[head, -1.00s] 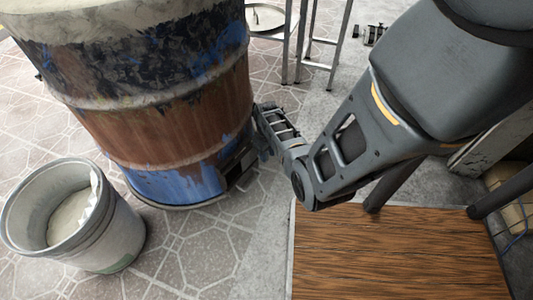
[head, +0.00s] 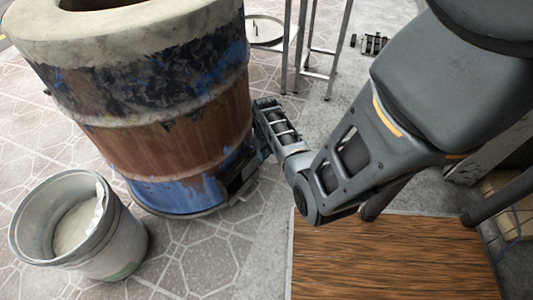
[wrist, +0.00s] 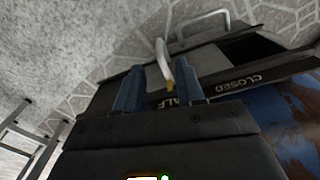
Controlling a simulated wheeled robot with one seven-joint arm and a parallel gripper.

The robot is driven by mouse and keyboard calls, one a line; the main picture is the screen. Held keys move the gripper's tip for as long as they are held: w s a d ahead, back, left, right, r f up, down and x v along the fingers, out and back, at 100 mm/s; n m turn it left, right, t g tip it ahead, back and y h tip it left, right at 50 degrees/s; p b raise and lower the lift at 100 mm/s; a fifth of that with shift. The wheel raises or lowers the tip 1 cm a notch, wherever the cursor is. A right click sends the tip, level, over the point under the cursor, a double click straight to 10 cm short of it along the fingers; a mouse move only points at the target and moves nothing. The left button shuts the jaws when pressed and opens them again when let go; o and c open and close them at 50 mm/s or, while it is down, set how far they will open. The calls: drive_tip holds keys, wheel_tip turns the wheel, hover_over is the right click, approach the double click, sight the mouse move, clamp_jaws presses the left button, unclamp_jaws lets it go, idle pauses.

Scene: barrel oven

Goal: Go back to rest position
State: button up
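My gripper (wrist: 158,80) shows in the wrist view with its two blue fingers apart. A pale curved lever (wrist: 162,56) with a yellowish tip appears between the fingertips; I cannot tell whether it touches them. Behind the fingers is a dark vent plate (wrist: 222,86) lettered "CLOSED" and, partly covered, "HALF". In the head view, my arm reaches down to the lower right side of the barrel oven (head: 165,130), which is rusty with flaking blue paint. The vent (head: 240,172) juts from its base there. My fingertips are hidden in that view.
A grey metal bucket (head: 120,235) stands on the patterned tiles left of the barrel. A wooden-topped table (head: 385,262) lies below my arm at right. A metal stand (head: 320,45) is behind the barrel. Bare floor lies between bucket and table.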

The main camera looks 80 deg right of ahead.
idle(0.5)
drive_tip(key=w+a+n+t+h, duration=0.2)
drive_tip(key=a+n+t+h, duration=0.1)
drive_tip(key=a, duration=1.2)
drive_tip(key=s+a+r+n+t+h, duration=0.1)
drive_tip(key=a+r+t, duration=0.2)
drive_tip(key=a+r, duration=0.3)
drive_tip(key=s+a+r+n+t, duration=0.1)
drive_tip(key=a+r+n+t, duration=0.1)
drive_tip(key=a+r, duration=0.45)
drive_tip(key=s+a+r+n+t+y, duration=0.15)
drive_tip(key=a+r, duration=0.25)
drive_tip(key=r, duration=0.4)
drive_tip(key=s+a+r+t+y, duration=0.1)
drive_tip(key=s+a+r+t, duration=0.2)
drive_tip(key=r, duration=0.4)
drive_tip(key=s+a+r+n+t+y, duration=0.1)
drive_tip(key=a+r+t+y, duration=0.1)
drive_tip(key=a+r, duration=0.45)
wheel_tip(320, 180, up, 24)
drive_tip(key=d+p, duration=0.2)
drive_tip(key=p, duration=1.9)
drive_tip(key=shift+s+f+p, duration=0.15)
drive_tip(key=shift+p, duration=0.15)
drive_tip(key=shift+t, duration=0.25)
